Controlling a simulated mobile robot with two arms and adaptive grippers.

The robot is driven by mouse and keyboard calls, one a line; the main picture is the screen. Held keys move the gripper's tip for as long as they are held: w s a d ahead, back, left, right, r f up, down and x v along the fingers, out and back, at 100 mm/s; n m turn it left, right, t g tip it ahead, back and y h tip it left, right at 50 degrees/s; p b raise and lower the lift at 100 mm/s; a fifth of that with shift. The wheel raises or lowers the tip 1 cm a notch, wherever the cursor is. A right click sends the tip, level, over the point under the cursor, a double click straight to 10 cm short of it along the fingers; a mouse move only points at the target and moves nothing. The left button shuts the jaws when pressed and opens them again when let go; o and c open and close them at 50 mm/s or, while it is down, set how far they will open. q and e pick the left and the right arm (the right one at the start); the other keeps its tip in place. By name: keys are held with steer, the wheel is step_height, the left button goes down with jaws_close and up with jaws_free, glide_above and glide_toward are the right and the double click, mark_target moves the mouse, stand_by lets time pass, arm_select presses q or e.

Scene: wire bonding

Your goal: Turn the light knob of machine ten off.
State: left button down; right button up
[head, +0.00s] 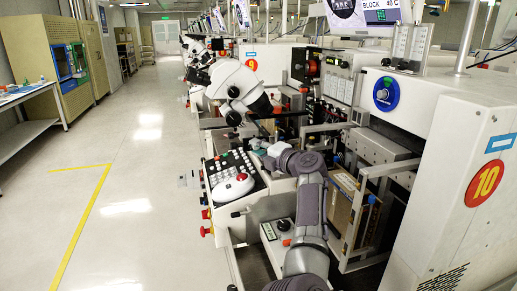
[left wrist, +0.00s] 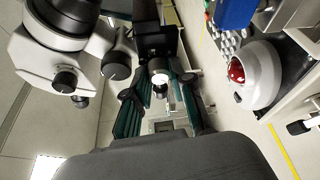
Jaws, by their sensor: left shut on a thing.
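Machine ten (head: 440,150) is the white housing on the right of the head view, marked with an orange "10" disc. My left arm reaches to the machine's front, and my left gripper (head: 258,145) is below the microscope (head: 238,88), beside the keypad. In the left wrist view its green-padded fingers (left wrist: 160,95) are shut on a small dark knob with a pale end (left wrist: 159,77), seemingly the light knob. The knob's setting cannot be read. In the head view the knob is too small and covered to make out. My right gripper is not in view.
A keypad (head: 229,164) with a red trackball (head: 240,178) is left of my gripper; the trackball also shows close by in the wrist view (left wrist: 237,70). Microscope parts (left wrist: 58,50) crowd the wrist view's upper left. The aisle floor (head: 140,190) on the left is clear.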

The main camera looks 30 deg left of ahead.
arm_select(q)
steer(key=shift+f, duration=0.15)
steer(key=c, duration=1)
jaws_free()
